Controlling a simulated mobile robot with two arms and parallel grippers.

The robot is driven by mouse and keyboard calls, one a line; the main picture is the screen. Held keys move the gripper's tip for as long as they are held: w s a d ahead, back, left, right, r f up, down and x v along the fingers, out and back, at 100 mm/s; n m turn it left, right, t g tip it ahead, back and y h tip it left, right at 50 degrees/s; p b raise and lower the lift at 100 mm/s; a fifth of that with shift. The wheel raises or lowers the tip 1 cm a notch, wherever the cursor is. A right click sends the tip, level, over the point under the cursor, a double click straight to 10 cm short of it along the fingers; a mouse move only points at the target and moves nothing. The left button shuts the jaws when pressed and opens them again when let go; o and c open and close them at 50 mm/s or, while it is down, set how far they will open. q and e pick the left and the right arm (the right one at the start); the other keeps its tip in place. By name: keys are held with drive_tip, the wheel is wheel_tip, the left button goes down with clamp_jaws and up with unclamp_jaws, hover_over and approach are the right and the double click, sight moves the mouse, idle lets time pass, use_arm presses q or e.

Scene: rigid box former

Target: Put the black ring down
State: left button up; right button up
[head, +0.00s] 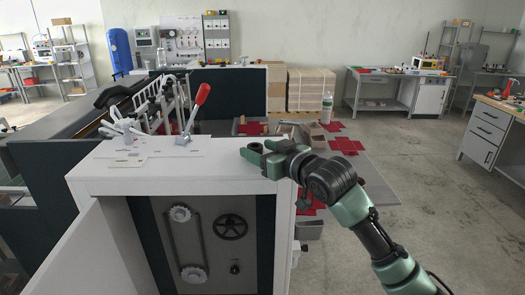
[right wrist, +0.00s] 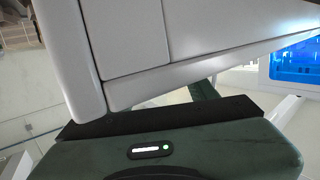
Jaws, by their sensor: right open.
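My right gripper (head: 262,158) is open over the right end of the white machine top (head: 200,170). In the right wrist view, the dark green gripper body (right wrist: 200,155) fills the bottom, close to white machine panels (right wrist: 125,40). No ring shows there. A black handwheel (head: 230,226) is inside the open front of the machine, below the gripper. My left gripper is not in view.
A red-handled lever (head: 197,105) stands on the machine top, left of my right gripper. White brackets (head: 122,130) stand further left. Open floor is at the right.

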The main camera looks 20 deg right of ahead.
drive_tip(key=b+v, duration=0.3)
drive_tip(key=v, duration=0.9)
drive_tip(key=shift+b, duration=0.4)
